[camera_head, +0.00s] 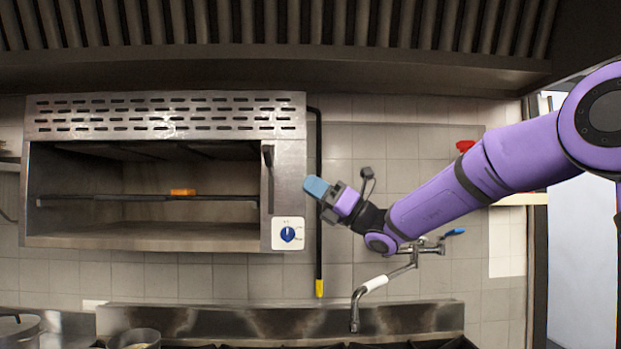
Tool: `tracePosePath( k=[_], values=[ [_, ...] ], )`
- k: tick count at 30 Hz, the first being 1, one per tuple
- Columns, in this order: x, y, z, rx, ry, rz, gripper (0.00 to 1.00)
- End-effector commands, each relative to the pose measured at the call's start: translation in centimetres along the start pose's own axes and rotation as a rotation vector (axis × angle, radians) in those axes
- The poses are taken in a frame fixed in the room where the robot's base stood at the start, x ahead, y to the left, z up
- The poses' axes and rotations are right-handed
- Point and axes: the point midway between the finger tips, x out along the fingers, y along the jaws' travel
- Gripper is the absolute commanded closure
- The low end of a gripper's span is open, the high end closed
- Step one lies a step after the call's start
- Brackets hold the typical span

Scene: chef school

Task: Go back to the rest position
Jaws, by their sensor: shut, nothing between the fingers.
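My gripper (318,188) is at the end of my purple arm, which reaches in from the right. Its blue-grey fingertips point left and lie together, with nothing between them. In the picture they overlap the right edge of the steel wall oven (290,180); whether they touch it I cannot tell.
The open-fronted oven holds a rack with a small orange block (183,192). A dial (288,234) is at its lower right. A black pipe (319,250) with a yellow end hangs beside it. A wall tap (372,284) is below my arm. Pots (134,338) stand lower left.

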Motion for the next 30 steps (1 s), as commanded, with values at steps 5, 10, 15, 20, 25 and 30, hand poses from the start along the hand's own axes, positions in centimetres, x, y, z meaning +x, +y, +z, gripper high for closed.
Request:
tracePosePath(
  k=[5,10,15,20,25,30],
  values=[
    [-0.1,-0.2,-0.1,0.000,0.001,0.000,1.00],
    [-0.1,-0.2,-0.1,0.000,0.001,0.000,1.00],
    [-0.1,-0.1,-0.1,0.000,0.001,0.000,1.00],
    [0.0,1.2,-1.2,-0.056,0.079,0.007,1.00],
    [-1.0,5.8,-5.6,-0.277,0.367,0.043,1.00],
    [-4.7,10.6,-10.1,-0.568,0.715,0.131,1.00]
  ],
)
